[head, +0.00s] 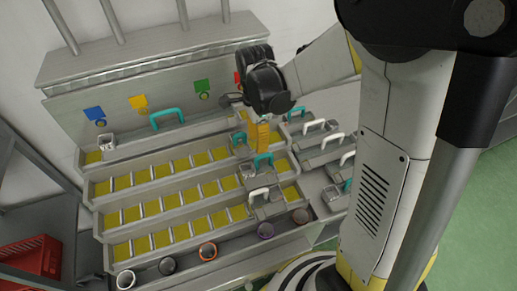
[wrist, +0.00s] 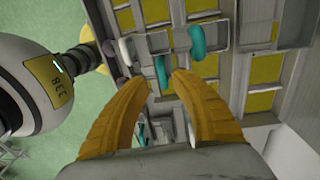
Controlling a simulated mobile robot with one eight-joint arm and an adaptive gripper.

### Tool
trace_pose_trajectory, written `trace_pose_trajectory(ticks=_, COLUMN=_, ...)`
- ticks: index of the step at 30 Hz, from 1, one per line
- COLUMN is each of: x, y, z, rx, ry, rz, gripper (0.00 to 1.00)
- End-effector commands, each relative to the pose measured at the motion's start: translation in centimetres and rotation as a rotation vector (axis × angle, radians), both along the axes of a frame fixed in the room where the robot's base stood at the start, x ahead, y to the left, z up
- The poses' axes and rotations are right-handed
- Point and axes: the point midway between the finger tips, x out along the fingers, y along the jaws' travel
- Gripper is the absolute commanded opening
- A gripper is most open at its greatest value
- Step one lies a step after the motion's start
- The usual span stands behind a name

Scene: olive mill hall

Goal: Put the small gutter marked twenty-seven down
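My gripper (wrist: 164,78) has two orange fingers, set apart with a gap between the tips. In the head view my gripper (head: 257,142) hangs over the right part of the stepped grey rack. A teal handle (wrist: 160,72) shows in the gap near the left fingertip, with no clear grip on it. A second teal handle (wrist: 196,42) is just beyond the right fingertip. In the head view teal handles (head: 262,160) sit on small grey pieces near my fingers. No number twenty-seven is legible, so I cannot tell which piece is the small gutter.
The grey rack (head: 130,250) has several rows with yellow bottoms. Small handled pieces with white handles (head: 333,137) stand at its right. Round cups (head: 208,251) line the front ledge. A red crate (head: 30,262) stands at lower left. Green floor (head: 475,200) is open at right.

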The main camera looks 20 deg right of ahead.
Motion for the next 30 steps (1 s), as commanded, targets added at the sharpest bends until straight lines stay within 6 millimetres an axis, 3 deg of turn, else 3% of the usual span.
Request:
trace_pose_trajectory(ticks=1, x=0.1, y=0.0, z=1.5, rx=0.000, ry=0.000, rz=0.000, gripper=0.29)
trace_pose_trajectory(ticks=6, x=0.3, y=0.0, z=4.6, rx=0.000, ry=0.000, rz=0.000, gripper=0.29)
trace_pose_trajectory(ticks=14, x=-0.1, y=0.0, z=7.1, rx=0.004, ry=-0.029, rz=0.064, gripper=0.29)
trace_pose_trajectory(ticks=17, x=-1.4, y=0.0, z=8.9, rx=0.005, ry=-0.097, rz=0.218, gripper=0.29)
trace_pose_trajectory(ticks=24, x=-6.3, y=0.0, z=13.5, rx=-0.094, ry=-0.344, rz=0.829, gripper=0.29)
trace_pose_trajectory(ticks=30, x=-9.7, y=0.0, z=14.9, rx=-0.280, ry=-0.487, rz=1.282, gripper=0.29)
